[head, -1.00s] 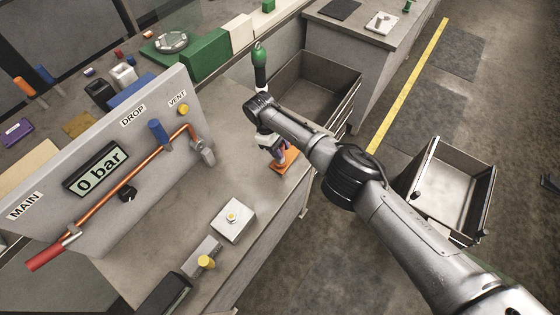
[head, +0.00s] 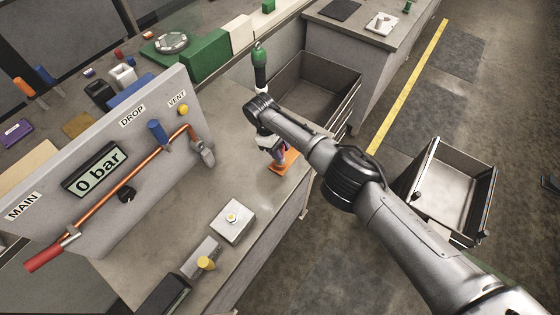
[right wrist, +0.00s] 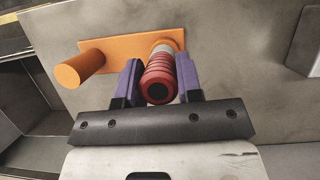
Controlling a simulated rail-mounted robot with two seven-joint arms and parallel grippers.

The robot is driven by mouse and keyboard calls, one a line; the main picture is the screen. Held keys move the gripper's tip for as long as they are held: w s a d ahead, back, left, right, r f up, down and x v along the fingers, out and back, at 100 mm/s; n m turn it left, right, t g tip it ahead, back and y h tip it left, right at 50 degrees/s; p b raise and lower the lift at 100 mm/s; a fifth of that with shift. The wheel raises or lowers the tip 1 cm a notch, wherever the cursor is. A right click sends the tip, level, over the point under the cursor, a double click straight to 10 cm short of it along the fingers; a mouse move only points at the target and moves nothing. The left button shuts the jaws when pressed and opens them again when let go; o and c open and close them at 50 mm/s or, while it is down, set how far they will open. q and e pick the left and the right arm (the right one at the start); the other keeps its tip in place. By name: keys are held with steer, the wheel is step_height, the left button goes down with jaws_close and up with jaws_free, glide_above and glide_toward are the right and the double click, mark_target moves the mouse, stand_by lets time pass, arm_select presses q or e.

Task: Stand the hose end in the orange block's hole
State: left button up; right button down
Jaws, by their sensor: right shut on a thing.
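The orange block (right wrist: 115,50) lies on the grey bench top in the right wrist view, with an orange round post (right wrist: 80,72) rising from its left end. My right gripper (right wrist: 161,70) has purple fingers shut around the red ribbed hose end (right wrist: 158,85), which has a dark bore facing the camera. Its pale collar lies over the block's right part. The hole is hidden, and I cannot tell whether the collar is in it. In the head view the right gripper (head: 276,150) is at the orange block (head: 284,163), near the bench edge. My left gripper is out of view.
A grey panel (head: 150,110) with a 0 bar display and an orange pipe stands left of the arm. A white button box (head: 232,222) sits on the bench nearer the camera. An open grey bin (head: 310,85) is behind the gripper; another (head: 460,180) stands on the floor at right.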

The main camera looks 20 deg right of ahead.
steer(key=shift+f, duration=0.1)
steer(key=c, duration=1)
jaws_free()
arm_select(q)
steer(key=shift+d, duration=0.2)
arm_select(e)
steer(key=o, duration=0.3)
